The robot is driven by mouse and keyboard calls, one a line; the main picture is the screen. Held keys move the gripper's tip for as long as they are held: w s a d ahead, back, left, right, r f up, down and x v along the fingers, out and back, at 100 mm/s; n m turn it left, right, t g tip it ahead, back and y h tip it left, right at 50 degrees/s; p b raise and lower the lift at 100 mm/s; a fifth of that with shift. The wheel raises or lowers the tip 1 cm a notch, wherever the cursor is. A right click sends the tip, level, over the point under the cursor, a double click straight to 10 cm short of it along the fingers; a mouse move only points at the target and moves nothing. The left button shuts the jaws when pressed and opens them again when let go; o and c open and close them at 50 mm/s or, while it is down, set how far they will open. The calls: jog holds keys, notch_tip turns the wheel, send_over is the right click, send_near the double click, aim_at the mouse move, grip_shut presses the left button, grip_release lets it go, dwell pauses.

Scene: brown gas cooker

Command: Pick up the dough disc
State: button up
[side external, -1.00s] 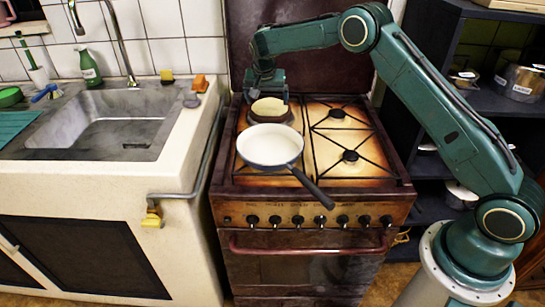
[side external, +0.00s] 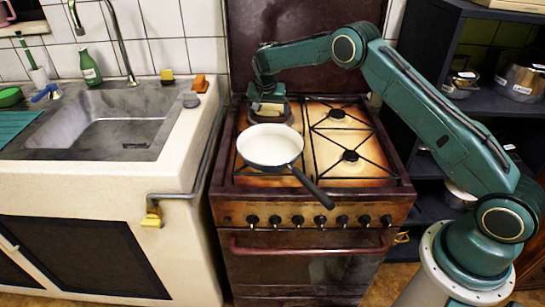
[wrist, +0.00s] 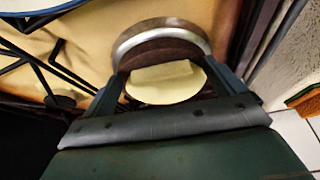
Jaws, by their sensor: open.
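The dough disc (wrist: 165,88) is a pale cream round in the wrist view, with a lighter rectangular patch across its far part. It lies at a round brown stand with a grey rim (wrist: 140,38) on the back left of the cooker. In the side view the stand (side external: 286,116) shows behind the pan, and my gripper hides most of the disc. My gripper (wrist: 168,72) is open, with one finger on each side of the disc. It also shows low over the stand in the side view (side external: 268,104). I cannot tell whether the fingers touch the disc.
A white frying pan (side external: 270,147) stands just in front of the stand, its dark handle (side external: 312,188) pointing front right. The right burners (side external: 350,156) are clear. The sink counter (side external: 192,120) is on the left and a dark shelf (side external: 480,100) on the right.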

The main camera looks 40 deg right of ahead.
dwell(0.4)
jog(key=c, duration=1.1)
jog(key=shift+o, duration=0.2)
jog(key=shift+r, duration=0.1)
notch_tip(320, 180, up, 10)
